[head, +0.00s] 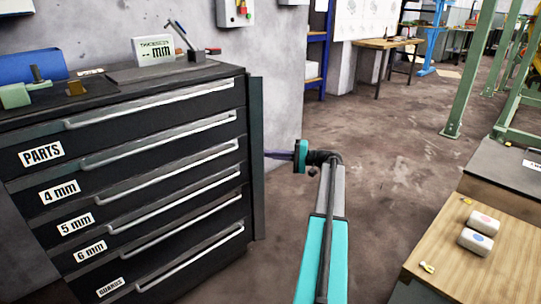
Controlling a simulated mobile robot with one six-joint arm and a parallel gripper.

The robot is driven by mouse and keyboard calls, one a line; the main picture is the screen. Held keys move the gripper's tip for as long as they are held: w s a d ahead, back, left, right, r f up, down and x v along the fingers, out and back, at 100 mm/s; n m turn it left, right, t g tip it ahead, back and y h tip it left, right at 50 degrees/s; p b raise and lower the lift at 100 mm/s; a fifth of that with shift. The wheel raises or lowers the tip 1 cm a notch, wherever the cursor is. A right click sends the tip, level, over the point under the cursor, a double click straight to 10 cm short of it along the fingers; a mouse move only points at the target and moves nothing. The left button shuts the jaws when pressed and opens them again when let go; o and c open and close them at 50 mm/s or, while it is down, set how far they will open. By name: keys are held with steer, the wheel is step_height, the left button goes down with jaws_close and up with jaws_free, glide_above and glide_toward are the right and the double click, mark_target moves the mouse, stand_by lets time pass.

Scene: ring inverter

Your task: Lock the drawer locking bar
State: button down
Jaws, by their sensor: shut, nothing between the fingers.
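The dark drawer cabinet (126,133) stands at the left, with several labelled drawers and long light handles. All its drawers look closed. The tall, narrow dark locking bar (257,190) runs upright along the cabinet's right front edge. It appears turned out to the side, clear of the drawer fronts and handles. My gripper (271,154) is just right of the bar at about mid height, shut and empty, its purple fingers pointing left at the bar. Its tips are at or very near the bar's right edge; I cannot tell whether they touch.
A thickness display (156,51), a blue roll (28,67) and small tools lie on the cabinet top. A wooden workbench (440,247) with two small white blocks stands at the right. Green posts (470,70) rise behind it. The floor between is clear.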

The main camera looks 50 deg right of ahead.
steer(key=shift+s+a, duration=0.2)
steer(key=shift+s, duration=0.05)
steer(key=shift+s, duration=0.15)
stand_by(0.4)
